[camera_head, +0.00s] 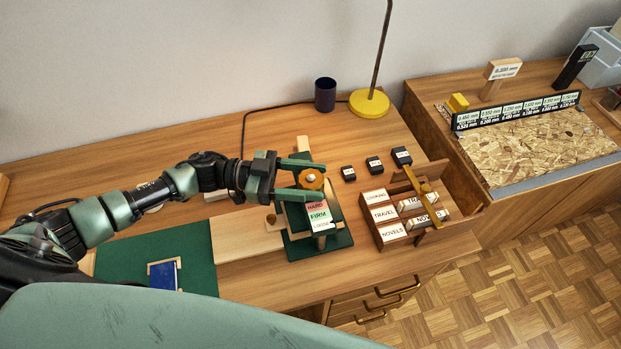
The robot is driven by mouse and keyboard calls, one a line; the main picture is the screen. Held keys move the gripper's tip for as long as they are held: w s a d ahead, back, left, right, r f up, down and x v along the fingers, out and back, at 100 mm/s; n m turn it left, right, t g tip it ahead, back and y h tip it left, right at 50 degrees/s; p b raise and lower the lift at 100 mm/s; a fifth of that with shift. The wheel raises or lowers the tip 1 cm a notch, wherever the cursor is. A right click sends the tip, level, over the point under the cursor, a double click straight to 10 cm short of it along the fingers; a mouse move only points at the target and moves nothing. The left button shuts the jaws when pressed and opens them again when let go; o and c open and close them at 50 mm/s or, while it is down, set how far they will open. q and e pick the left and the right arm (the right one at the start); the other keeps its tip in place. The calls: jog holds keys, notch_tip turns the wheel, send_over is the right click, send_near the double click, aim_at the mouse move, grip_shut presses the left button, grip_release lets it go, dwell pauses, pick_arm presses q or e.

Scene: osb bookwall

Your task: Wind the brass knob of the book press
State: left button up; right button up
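The book press (329,243) stands on the wooden desk at the middle of the head view, on a dark green base. Its brass knob (311,179) sits at the top, above a label strip (318,215) reading HARD, FIRM and LOOSE. My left gripper (312,179) comes in from the left with its two green fingers apart, one on the far side and one on the near side of the knob. The knob lies between the fingers. Whether either finger touches it I cannot tell. My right gripper is not in view.
A label box (386,235) with TRAVEL and NOVELS stands right of the press. Several small dark blocks (374,165) lie behind it. A yellow lamp base (369,104) and dark cup (325,95) stand at the back. A blue book (163,277) lies on a green mat (196,254).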

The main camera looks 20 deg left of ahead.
pick_arm(q)
jog(key=c, duration=0.7)
jog(key=shift+s+r+n+t+p, duration=0.15)
jog(key=shift+n+t+p, duration=0.25)
jog(key=shift+t+p, duration=0.3)
jog(key=shift+c, duration=0.2)
jog(key=n+t+y+p, duration=0.1)
jog(key=n+t+p, duration=0.1)
jog(key=t+p, duration=0.1)
jog(key=n+t+y+p, duration=0.2)
jog(key=t+p, duration=0.1)
jog(key=shift+n+y, duration=0.3)
jog(key=n+t+y+p, duration=0.1)
jog(key=n+t+y, duration=0.1)
jog(key=shift+t+p, duration=0.3)
jog(key=shift+n+t+y+p, duration=0.4)
jog(key=shift+n+t+y, duration=0.2)
jog(key=shift+n+y, duration=0.4)
jog(key=shift+y, duration=0.4)
jog(key=o, duration=1.4)
jog(key=shift+c, duration=0.2)
